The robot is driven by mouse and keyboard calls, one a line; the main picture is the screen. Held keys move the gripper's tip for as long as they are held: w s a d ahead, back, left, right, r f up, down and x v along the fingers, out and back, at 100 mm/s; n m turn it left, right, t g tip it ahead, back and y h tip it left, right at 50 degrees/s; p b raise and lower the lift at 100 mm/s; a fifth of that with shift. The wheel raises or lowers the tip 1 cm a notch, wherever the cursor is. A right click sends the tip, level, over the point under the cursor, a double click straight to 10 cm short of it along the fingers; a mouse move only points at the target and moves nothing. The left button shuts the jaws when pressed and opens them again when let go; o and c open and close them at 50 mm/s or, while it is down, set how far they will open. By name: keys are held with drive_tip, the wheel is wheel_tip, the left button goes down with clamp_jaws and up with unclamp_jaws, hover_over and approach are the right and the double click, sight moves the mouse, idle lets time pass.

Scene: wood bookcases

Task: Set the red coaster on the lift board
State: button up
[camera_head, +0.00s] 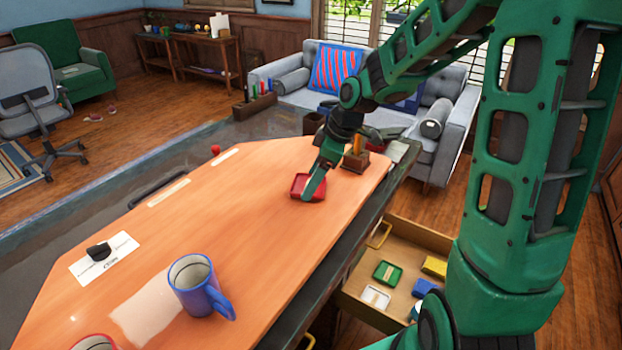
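The red coaster (297,182) is a small square with a raised rim, at the far right part of the orange wooden board (225,225), which I take to be the lift board. The coaster appears to lie on the board or just above it; I cannot tell if they touch. My gripper (314,186) points down at the coaster, and one green finger covers its right part. The other finger is hidden, so I cannot tell whether the gripper grasps the coaster.
A blue mug (193,286) and part of a red mug (95,342) stand near the front. A white card (118,250) with a black object lies left. A pencil holder (356,160) stands just right of my gripper. An open drawer (345,300) below holds several coloured coasters.

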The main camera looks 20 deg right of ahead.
drive_tip(key=o, duration=1.1)
drive_tip(key=shift+f, duration=0.1)
drive_tip(key=v, duration=1.2)
drive_tip(key=s+d+f+m+h, duration=0.1)
drive_tip(key=s+d+m, duration=0.3)
drive_tip(key=s, duration=0.5)
drive_tip(key=s+d+f+m+g+h, duration=0.1)
drive_tip(key=s+d+m, duration=0.3)
drive_tip(key=s+m, duration=0.4)
drive_tip(key=s+d+f+m+g+h, duration=0.1)
drive_tip(key=s+d+m, duration=0.3)
drive_tip(key=s, duration=0.8)
drive_tip(key=shift+d+f+m+h, duration=0.3)
drive_tip(key=shift+f+m, duration=0.35)
drive_tip(key=shift+m, duration=0.45)
